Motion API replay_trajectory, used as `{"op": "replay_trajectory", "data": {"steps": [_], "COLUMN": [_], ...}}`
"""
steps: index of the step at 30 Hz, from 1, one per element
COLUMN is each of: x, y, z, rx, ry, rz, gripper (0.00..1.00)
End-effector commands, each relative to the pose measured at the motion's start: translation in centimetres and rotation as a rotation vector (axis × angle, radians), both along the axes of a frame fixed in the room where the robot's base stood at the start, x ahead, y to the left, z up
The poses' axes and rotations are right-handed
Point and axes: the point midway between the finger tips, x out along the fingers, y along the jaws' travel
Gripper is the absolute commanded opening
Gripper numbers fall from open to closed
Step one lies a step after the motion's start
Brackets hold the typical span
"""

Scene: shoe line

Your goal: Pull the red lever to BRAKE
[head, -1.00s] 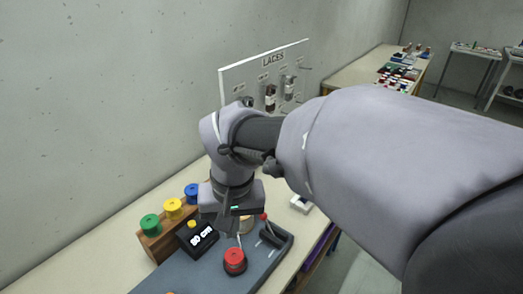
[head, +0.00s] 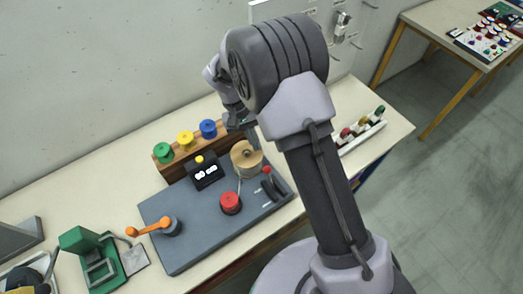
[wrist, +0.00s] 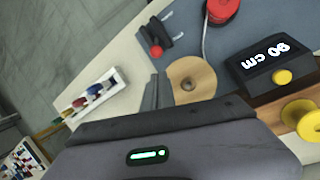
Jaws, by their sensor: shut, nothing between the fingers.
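The red lever (head: 267,170) has a round red knob and stands on a black bracket at the right end of the grey board (head: 190,242). In the wrist view its red knob (wrist: 156,51) is at top centre, beyond the fingertips. My gripper (head: 251,136) is shut and empty, above and behind the wooden spool (head: 243,164), on the wall side of the lever and apart from it. In the wrist view the shut fingers (wrist: 156,92) point toward the lever. The lever's markings are too small to read.
Green, yellow and blue spools stand on a wooden rack (head: 178,165) behind. A white tray (head: 362,138) lies to the right.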

Motion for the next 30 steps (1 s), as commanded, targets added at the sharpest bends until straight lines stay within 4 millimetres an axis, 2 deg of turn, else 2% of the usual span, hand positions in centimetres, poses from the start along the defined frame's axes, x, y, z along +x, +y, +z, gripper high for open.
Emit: {"op": "replay_trajectory", "data": {"steps": [6, 12, 18, 30], "x": [-0.9, -1.5, -1.7, -1.5], "y": [-1.4, -2.3, -2.6, -2.6], "z": [-4.3, -7.3, -8.4, -8.4], "rx": [-0.001, 0.000, 0.000, 0.006], "ry": [0.003, 0.002, 0.001, -0.008], "rz": [-0.002, 0.000, -0.002, -0.002], "gripper": [0.00, 0.00, 0.00, 0.00]}}
